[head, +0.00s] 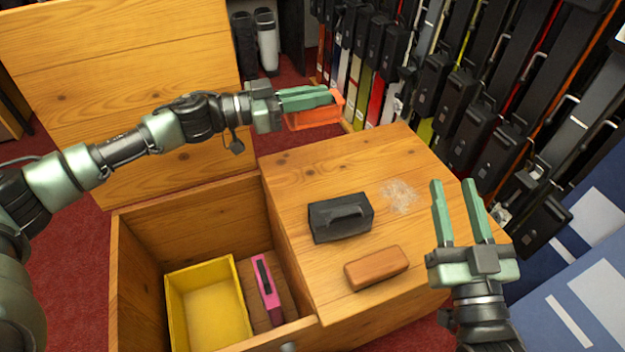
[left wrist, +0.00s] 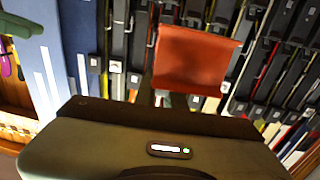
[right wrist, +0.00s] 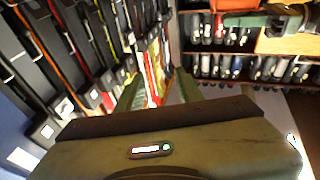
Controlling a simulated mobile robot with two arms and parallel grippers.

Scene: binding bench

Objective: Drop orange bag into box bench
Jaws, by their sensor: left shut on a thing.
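The orange bag (head: 318,115) is held in my left gripper (head: 325,96), above the far edge of the bench top. In the left wrist view the orange bag (left wrist: 196,62) hangs in front of the gripper's body. My left gripper is shut on it. The box bench (head: 125,265) is wooden, with its left compartment open and its lid (head: 120,60) raised at the back left. My right gripper (head: 455,184) is open and empty over the right edge of the bench top. Its fingers also show in the right wrist view (right wrist: 148,75).
The compartment holds a yellow bin (head: 240,310) and a pink-and-brown item (head: 266,290). On the bench top (head: 300,180) lie a black case (head: 340,218), a brown block (head: 376,268) and pale scraps (head: 399,196). Racks of dark binders (head: 480,90) stand behind at the right.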

